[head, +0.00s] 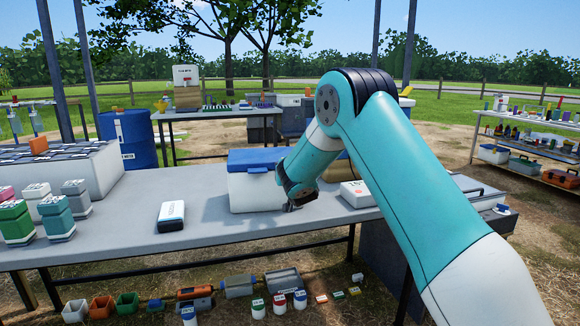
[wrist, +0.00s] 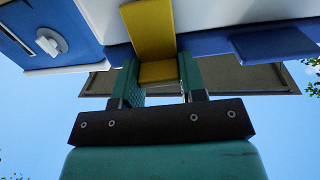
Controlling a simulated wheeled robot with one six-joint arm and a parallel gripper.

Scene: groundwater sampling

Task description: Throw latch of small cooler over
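The small cooler (head: 254,190) has a white body and a blue lid (head: 258,159). It stands on the grey table, left of my gripper. My gripper (head: 290,200) is low at the cooler's right front corner, partly hidden by my own wrist in the head view. In the wrist view, the yellow latch (wrist: 152,32) lies across the blue and white of the cooler. Its bent end sits between the two teal fingertips (wrist: 159,72), which appear to touch it on both sides. The latch is hidden in the head view.
On the grey table (head: 120,227), a white and black device (head: 171,216) lies left of the cooler. A white box (head: 357,194) stands to its right. Green and grey bottles (head: 57,218) stand at the left. The table's front edge is clear between device and gripper.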

